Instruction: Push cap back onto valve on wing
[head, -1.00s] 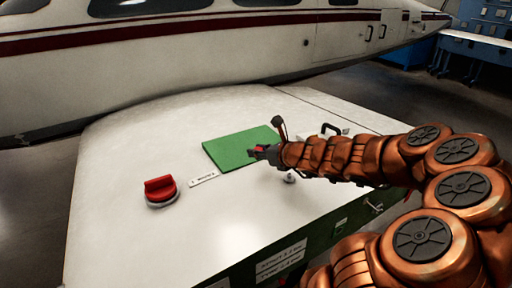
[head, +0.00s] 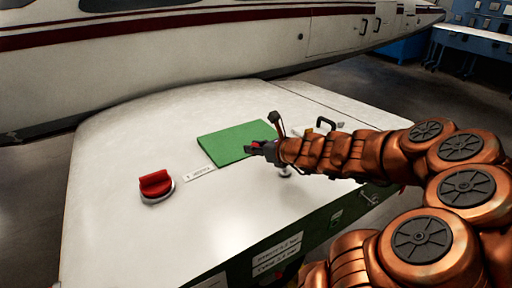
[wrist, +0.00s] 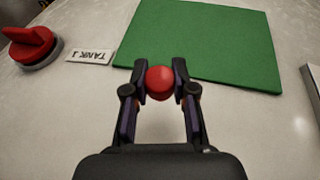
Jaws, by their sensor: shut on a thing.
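My gripper (head: 260,148) is over the white wing (head: 110,230), beside the near right part of the green mat. In the wrist view my gripper (wrist: 160,85) is shut on a small round red cap (wrist: 160,82). The cap shows only as a speck of red in the head view. A small pale metal fitting (head: 285,172), perhaps the valve, stands on the wing just below my arm in the head view, partly hidden by it. It does not show in the wrist view.
The green mat (head: 225,145) lies flat on the wing. A larger red knob on a grey base (head: 156,186) stands at the left, near a "TANK 1" label (wrist: 88,56). A black handle (head: 326,123) is behind my arm. The white fuselage (head: 200,50) borders the back.

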